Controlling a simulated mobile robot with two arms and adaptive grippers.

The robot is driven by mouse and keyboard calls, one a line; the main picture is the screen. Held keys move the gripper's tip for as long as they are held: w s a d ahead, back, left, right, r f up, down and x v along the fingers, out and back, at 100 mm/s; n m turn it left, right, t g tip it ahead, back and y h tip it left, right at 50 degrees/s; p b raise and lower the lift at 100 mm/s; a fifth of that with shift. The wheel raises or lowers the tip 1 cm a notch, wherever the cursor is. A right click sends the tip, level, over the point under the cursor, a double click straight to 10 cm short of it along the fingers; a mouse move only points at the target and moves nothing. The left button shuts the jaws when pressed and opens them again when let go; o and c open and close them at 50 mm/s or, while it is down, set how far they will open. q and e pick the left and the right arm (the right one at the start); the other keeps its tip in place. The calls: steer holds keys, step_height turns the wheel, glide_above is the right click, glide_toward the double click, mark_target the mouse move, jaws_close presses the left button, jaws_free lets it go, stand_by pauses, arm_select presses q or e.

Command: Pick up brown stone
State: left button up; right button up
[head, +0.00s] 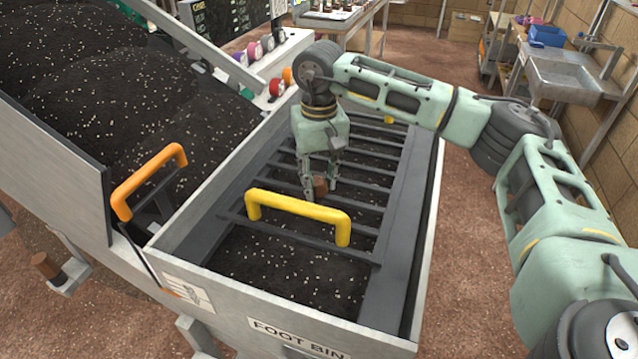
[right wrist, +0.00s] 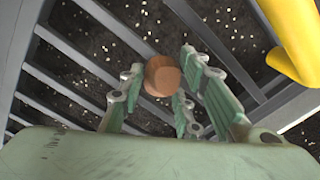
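The brown stone (head: 320,186) is a small block among the dark slats of the foot bin. In the head view it lies between the fingertips of my right gripper (head: 321,189), which points straight down. In the right wrist view the stone (right wrist: 162,76) shows a flat brown face, and the fingers (right wrist: 163,72) stand around it on both sides, very close. Whether they press on the stone or leave a slim gap I cannot tell. How high the stone is above the slats is also unclear. My left gripper is not in view.
The foot bin (head: 427,225) has metal walls, with a slatted grate (head: 375,157) over dark soil. A yellow handle (head: 298,208) rises from the grate just in front of my right gripper. An orange handle (head: 150,178) stands at the left. A sink (head: 565,77) is at the back right.

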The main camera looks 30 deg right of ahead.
steer(key=c, duration=0.5)
steer(key=shift+c, duration=0.2)
